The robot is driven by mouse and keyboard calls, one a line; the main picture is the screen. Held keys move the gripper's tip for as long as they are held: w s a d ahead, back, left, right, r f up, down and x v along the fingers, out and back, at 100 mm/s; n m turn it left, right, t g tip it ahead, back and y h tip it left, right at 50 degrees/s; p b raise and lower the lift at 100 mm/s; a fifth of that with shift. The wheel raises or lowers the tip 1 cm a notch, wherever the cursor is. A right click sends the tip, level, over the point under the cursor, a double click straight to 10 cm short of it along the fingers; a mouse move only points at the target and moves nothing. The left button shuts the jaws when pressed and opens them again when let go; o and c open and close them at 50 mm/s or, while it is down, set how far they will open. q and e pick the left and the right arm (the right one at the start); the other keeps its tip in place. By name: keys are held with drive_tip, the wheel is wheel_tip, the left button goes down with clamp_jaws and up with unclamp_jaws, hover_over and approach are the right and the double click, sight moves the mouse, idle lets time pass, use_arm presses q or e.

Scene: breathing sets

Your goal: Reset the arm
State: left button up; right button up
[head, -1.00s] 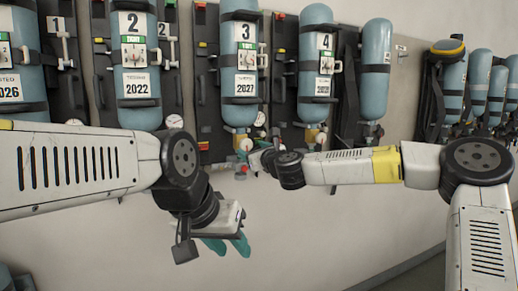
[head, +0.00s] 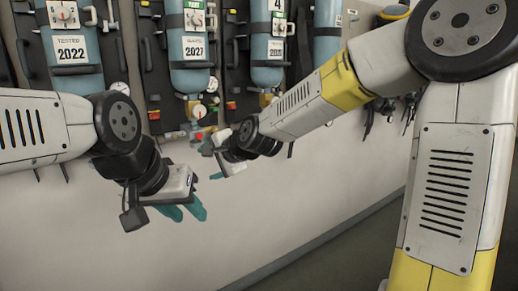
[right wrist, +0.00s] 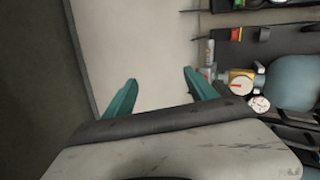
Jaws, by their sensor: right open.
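My left gripper (head: 186,212) is in the lower left of the head view, in front of the bare wall. Its two teal fingers are apart, with nothing seen between them.
More breathing sets hang on the wall, among them one marked 2022 (head: 75,45) and set 4 (head: 268,45). Their backplates and valves stand out above both grippers. The wall (head: 260,215) below is bare down to the floor.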

drive_tip(key=s+d+n+g+h, duration=0.1)
drive_tip(key=s+d+n+h, duration=0.2)
drive_tip(key=s+d, duration=0.9)
drive_tip(key=s+d+n+g+h, duration=0.1)
drive_tip(key=s+d+n+h, duration=0.1)
drive_tip(key=s+d+n, duration=0.4)
drive_tip(key=s+d, duration=0.5)
drive_tip(key=d, duration=0.5)
drive_tip(key=shift+s+d+h, duration=0.25)
drive_tip(key=shift+s+h, duration=0.1)
drive_tip(key=shift+h, duration=0.05)
